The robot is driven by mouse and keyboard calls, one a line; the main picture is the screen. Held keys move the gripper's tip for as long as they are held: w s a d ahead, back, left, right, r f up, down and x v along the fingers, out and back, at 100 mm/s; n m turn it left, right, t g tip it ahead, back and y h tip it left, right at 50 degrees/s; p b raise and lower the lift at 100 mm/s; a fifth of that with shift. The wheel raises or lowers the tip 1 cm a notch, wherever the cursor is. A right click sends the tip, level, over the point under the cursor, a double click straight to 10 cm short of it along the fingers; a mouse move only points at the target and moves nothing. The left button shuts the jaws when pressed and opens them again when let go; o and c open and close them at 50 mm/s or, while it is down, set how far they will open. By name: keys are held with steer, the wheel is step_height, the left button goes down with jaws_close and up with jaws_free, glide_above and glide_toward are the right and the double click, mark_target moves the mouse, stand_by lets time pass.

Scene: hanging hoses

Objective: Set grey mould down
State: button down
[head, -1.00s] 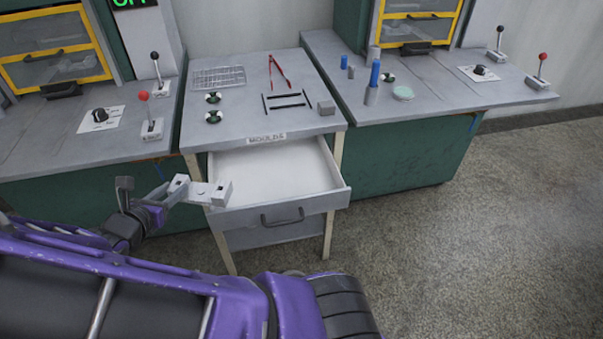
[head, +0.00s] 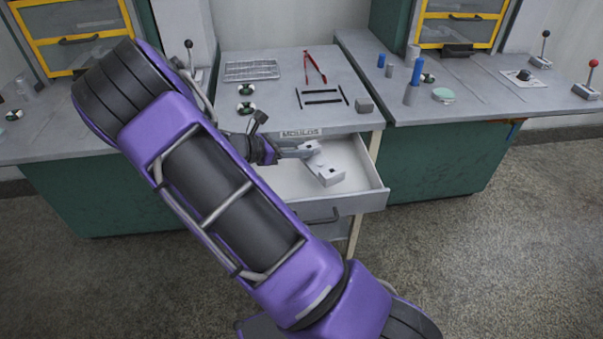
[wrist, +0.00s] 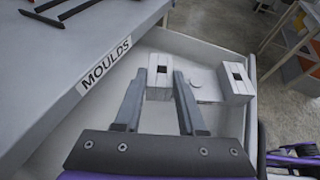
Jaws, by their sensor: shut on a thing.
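The grey mould (head: 326,172) is a pale bar with a raised block at each end, each with a dark square hole. My gripper (head: 300,151) is shut on one end of it. The mould is over the open drawer labelled MOULDS (head: 371,190); I cannot tell whether it touches the drawer floor. In the wrist view the fingers (wrist: 158,97) sit on either side of the near block of the mould (wrist: 236,84), and the other block is to the right, inside the drawer's outline (wrist: 200,45). My arm hides the drawer's left part in the head view.
A bench on the right carries blue cylinders (head: 412,85). Around the mould, the drawer looks empty.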

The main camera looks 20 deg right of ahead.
steer(key=shift+f+b, duration=0.55)
steer(key=shift+f, duration=2.95)
steer(key=shift+f, duration=0.15)
steer(key=shift+c, duration=2.4)
jaws_free()
steer(key=shift+a+r, duration=0.25)
steer(key=shift+a, duration=0.05)
steer(key=p+v, duration=0.1)
steer(key=v, duration=1)
steer(key=shift+s+a, duration=0.1)
steer(key=shift+a, duration=0.15)
